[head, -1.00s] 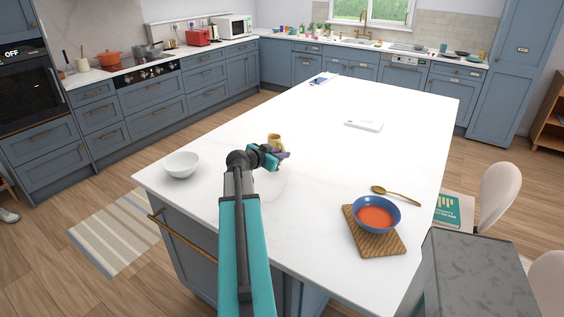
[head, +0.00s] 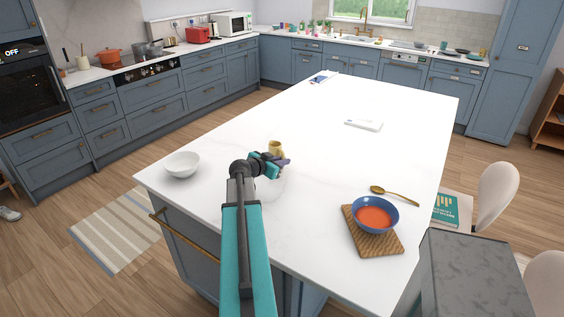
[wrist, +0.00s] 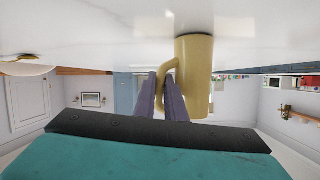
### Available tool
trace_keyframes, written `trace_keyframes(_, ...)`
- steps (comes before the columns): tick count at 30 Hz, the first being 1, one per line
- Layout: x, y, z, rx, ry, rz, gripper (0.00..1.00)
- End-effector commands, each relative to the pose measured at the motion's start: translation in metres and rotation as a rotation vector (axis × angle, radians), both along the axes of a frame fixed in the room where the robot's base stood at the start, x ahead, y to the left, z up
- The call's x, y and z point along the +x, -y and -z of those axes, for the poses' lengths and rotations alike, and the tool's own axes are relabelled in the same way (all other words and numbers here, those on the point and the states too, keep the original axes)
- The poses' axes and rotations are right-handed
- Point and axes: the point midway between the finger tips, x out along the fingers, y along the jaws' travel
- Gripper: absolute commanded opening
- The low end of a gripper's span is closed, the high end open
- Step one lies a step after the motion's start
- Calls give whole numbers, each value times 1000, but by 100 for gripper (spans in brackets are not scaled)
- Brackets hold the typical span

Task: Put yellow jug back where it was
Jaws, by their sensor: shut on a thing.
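The yellow jug (head: 275,147) is upright at the near left part of the white island top (head: 300,128). In the wrist view, which is upside down, the jug (wrist: 197,70) shows its side and its handle. My gripper (head: 283,161) is on the near side of the jug. Its two purple fingers (wrist: 165,95) are shut on the jug's handle. The jug's base is at or very close to the island top; I cannot tell whether it touches. The fingertips partly cover the handle.
A white bowl (head: 183,165) stands left of the jug. A blue bowl of red soup (head: 375,214) on a woven board (head: 362,240) and a gold spoon (head: 395,195) are at the right. A white flat box (head: 364,124) lies farther back. The island top around the jug is clear.

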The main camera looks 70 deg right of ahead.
Motion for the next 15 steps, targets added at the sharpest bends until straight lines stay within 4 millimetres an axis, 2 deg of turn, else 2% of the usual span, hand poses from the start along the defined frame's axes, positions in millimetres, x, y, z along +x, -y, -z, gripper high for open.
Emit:
trace_keyframes(5,0,0,2,-1,0,0,0)
trace_keyframes(6,0,0,1,0,0,0,15)
trace_keyframes(9,0,0,1,0,0,0,29)
trace_keyframes(15,0,0,1,0,0,0,29)
